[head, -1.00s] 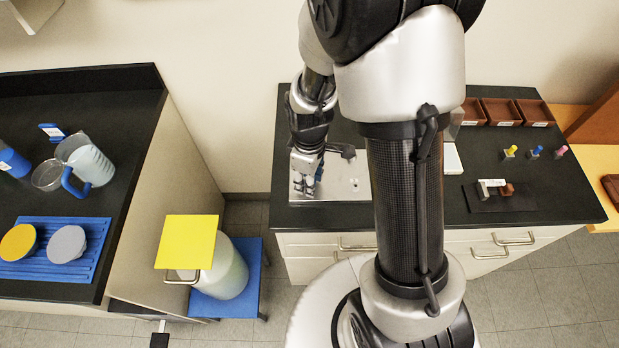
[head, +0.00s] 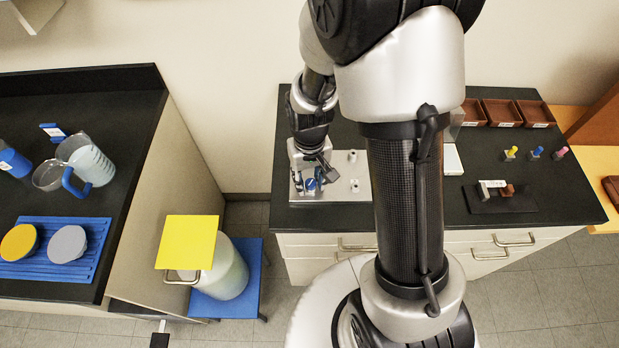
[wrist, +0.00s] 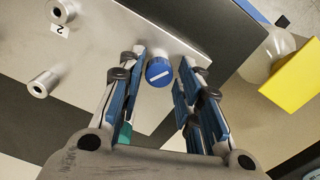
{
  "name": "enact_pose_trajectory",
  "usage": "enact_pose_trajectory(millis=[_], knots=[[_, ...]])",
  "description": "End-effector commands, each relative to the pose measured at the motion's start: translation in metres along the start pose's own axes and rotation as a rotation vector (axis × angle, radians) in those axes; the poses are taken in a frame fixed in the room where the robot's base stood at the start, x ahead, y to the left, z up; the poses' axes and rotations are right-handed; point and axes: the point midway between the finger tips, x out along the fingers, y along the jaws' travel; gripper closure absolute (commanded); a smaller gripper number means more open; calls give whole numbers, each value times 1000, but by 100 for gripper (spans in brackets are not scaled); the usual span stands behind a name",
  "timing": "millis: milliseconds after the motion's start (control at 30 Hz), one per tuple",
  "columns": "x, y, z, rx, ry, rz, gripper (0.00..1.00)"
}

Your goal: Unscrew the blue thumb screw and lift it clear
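The blue thumb screw (wrist: 158,72) has a round head with a white line across its top. In the wrist view it sits between my gripper's (wrist: 161,62) two fingertips, with a gap on each side. My gripper is open and points down at the screw. The screw stands at the edge of a light metal plate (wrist: 115,28). In the head view my gripper (head: 311,180) is low over the left part of the plate (head: 357,170). Blue shows there, but screw and finger pads are hard to tell apart.
Two metal posts (wrist: 43,84) (wrist: 67,10) stand on the plate, near a "2" label. A teal thing (wrist: 125,132) is partly hidden behind a finger. Brown bins (head: 501,112), small coloured knobs (head: 535,152) and a dark tray (head: 490,205) lie to the right on the bench.

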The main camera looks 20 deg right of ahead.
Motion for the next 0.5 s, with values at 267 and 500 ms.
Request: enact_pose_trajectory(millis=[267, 500], knots=[[0, 0, 0, 118, 0, 0, 68], [0, 0, 0, 177, 0, 0, 68]])
